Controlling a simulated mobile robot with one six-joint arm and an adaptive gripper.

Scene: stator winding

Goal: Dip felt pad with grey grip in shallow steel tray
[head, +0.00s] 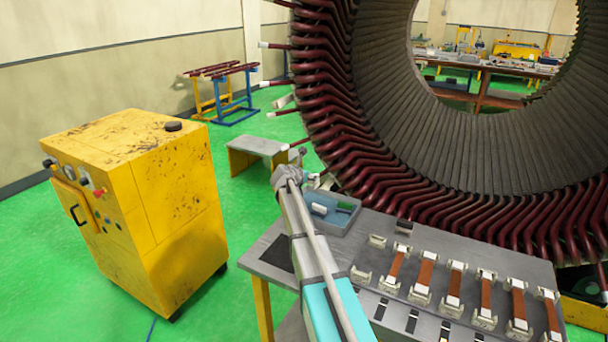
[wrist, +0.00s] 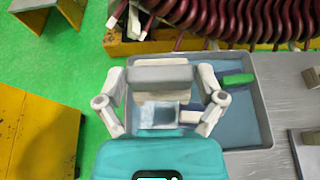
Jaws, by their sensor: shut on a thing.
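My gripper (head: 289,178) is shut on the grey grip (wrist: 160,73) of the felt pad, which spans between the two fingers in the wrist view (wrist: 160,84). The pad's felt face is not clearly visible. The shallow steel tray (wrist: 266,112) lies below and to the right of the gripper in the wrist view, with a blue inside. It also shows in the head view (head: 334,222), at the table's far left corner. The gripper is above the tray's left side and hides part of it. Contact between pad and tray cannot be told.
Several orange-brown strips on clamps (head: 424,270) fill the grey table (head: 265,252). The large stator (head: 340,125) with dark red coils stands close behind. A yellow cabinet (head: 165,205) stands left.

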